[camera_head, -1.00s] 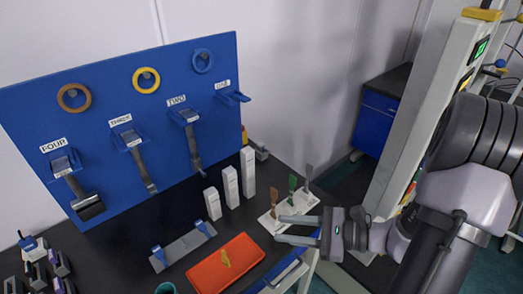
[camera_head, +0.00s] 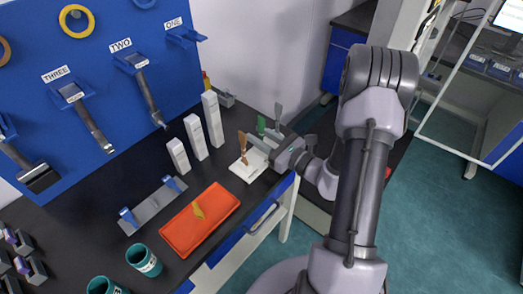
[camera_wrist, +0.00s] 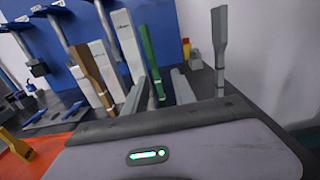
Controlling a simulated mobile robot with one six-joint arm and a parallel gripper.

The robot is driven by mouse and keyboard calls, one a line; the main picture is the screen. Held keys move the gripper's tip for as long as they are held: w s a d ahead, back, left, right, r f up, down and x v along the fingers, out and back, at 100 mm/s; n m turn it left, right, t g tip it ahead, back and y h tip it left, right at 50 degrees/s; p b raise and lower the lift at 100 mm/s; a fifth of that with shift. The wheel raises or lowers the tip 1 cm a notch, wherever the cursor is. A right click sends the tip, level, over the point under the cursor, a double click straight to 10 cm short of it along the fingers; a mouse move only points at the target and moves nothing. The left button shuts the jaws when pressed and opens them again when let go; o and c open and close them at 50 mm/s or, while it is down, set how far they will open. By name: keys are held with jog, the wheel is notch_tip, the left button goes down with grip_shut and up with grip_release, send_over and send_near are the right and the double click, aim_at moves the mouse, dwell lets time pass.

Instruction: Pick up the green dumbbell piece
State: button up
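The green dumbbell piece (camera_head: 261,125) stands upright on a white holder (camera_head: 243,172), between a brown piece (camera_head: 242,146) and a grey piece (camera_head: 278,113). In the wrist view, the green piece (camera_wrist: 148,52) rises between my two fingers, with the brown piece (camera_wrist: 88,72) to the left and the grey piece (camera_wrist: 219,45) to the right. My gripper (camera_wrist: 159,92) is open, level and low near the holder. It also shows in the head view (camera_head: 259,138). No finger clearly touches the green piece; its lower end is partly hidden.
Several white upright blocks (camera_head: 213,121) stand left of the holder. An orange tray (camera_head: 222,202) with a yellow piece (camera_head: 198,211) lies nearer the front edge. Teal cups (camera_head: 144,260) and a blue tool board (camera_head: 100,80) are further left.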

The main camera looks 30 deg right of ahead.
jog(key=shift+x, duration=1.15)
grip_shut()
